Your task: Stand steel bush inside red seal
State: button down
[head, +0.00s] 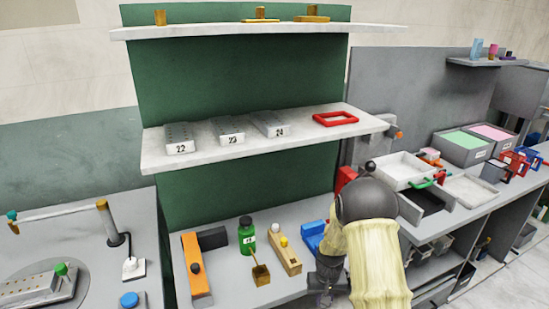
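The red seal, seen as a flat red rectangular frame (340,123), lies on the right part of the middle white shelf in the head view. Grey shelf shows through its opening, which looks empty. My gripper (325,297) is low in the picture, below and far from the red frame, near the front of the bench. It is small, dark and partly cut off by the bottom edge, so I cannot tell whether it is open or holds anything. I cannot make out a steel bush; it may be hidden by my arm or out of view.
Three grey blocks numbered 22 (180,147), 23 and 24 stand left on the same white shelf (215,155). Below are an orange block (195,270), a green bottle (246,236), a wooden block (285,255) and a blue piece (312,236). Trays (404,169) stand right.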

jog(key=shift+f, duration=0.1)
jog(key=s+f, duration=0.4)
jog(key=f, duration=0.1)
jog(key=shift+s, duration=0.2)
jog(key=shift+f, duration=0.1)
dwell(0.5)
jog(key=shift+f, duration=0.1)
jog(key=s+f, duration=0.4)
jog(key=f, duration=1.1)
jog(key=shift+d, duration=0.1)
